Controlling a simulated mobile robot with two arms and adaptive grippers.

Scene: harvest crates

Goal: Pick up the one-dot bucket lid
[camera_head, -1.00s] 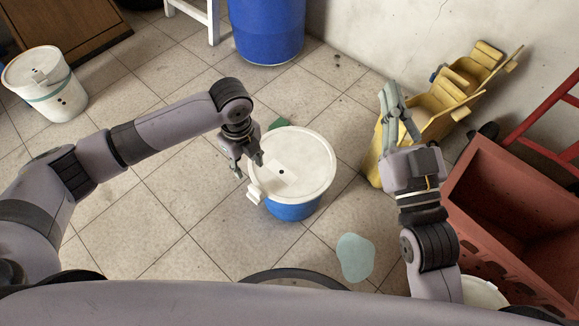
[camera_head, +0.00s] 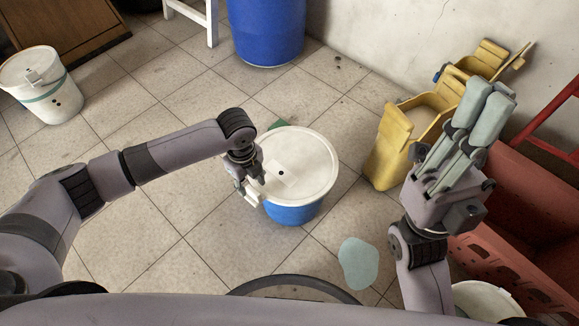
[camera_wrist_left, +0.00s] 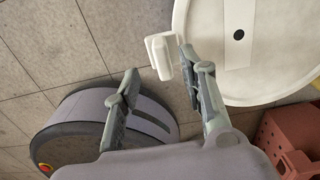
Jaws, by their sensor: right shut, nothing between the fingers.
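The white one-dot lid (camera_head: 312,165) lies on a blue bucket (camera_head: 292,214) in the middle of the floor. A pale strip with one black dot crosses the lid, and a white handle tab (camera_head: 251,197) sticks out at its lower left. My left gripper (camera_head: 250,188) is open at that tab. In the left wrist view the tab (camera_wrist_left: 160,57) lies in the gap between the spread fingertips (camera_wrist_left: 157,62), nearer the right finger; I cannot tell whether they touch. The lid (camera_wrist_left: 285,75) fills the upper right there. My right gripper (camera_head: 490,95) is shut and empty, high at the right.
A white bucket with several dots (camera_head: 45,88) stands at the far left. A blue barrel (camera_head: 266,30) is at the back. Yellow containers (camera_head: 392,150) and a red crate (camera_head: 500,272) stand at the right. A pale round patch (camera_head: 358,262) lies on the floor.

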